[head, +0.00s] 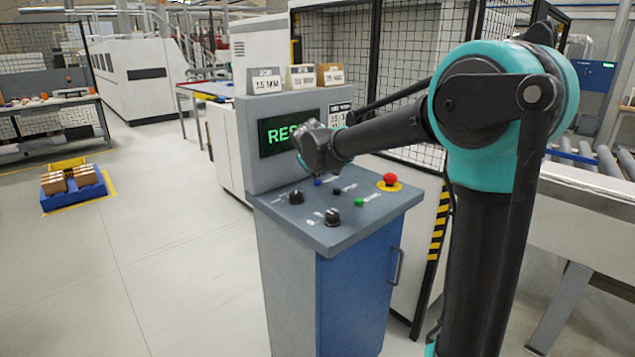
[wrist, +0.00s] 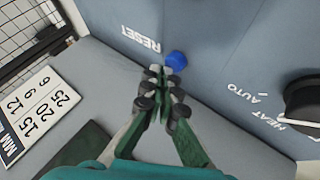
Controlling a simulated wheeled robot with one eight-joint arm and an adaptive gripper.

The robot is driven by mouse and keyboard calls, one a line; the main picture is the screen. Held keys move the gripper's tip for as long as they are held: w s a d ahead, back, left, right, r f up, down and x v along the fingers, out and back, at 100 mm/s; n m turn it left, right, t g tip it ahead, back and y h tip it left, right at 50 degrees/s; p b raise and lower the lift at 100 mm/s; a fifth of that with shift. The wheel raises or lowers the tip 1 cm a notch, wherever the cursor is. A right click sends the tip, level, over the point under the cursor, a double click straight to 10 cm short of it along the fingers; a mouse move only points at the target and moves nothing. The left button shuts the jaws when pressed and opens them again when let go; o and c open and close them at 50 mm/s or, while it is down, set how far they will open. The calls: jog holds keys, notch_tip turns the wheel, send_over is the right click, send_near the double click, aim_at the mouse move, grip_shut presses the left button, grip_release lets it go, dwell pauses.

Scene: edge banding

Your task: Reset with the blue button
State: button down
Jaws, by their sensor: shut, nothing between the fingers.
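The blue button (wrist: 176,60) sits on the grey console panel beside the word RESET in the wrist view. In the head view the blue button (head: 318,182) shows small, just below my gripper. My gripper (wrist: 165,78) is shut and empty, its fingertips right at the near edge of the button in the wrist view. I cannot tell whether they touch it. In the head view my gripper (head: 318,168) is over the back of the panel, and the arm hides part of the display.
A black HEAT/AUTO knob (wrist: 305,100) stands to the right of the button. The panel also holds other black knobs (head: 332,217), a green button (head: 359,203) and a red emergency stop (head: 390,180). Label cards (head: 301,77) stand on top of the console.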

aim_at(317, 182)
jog(key=shift+f, duration=0.5)
dwell(0.4)
jog(key=shift+r, duration=0.9)
jog(key=shift+r, duration=0.1)
jog(key=shift+r, duration=2.4)
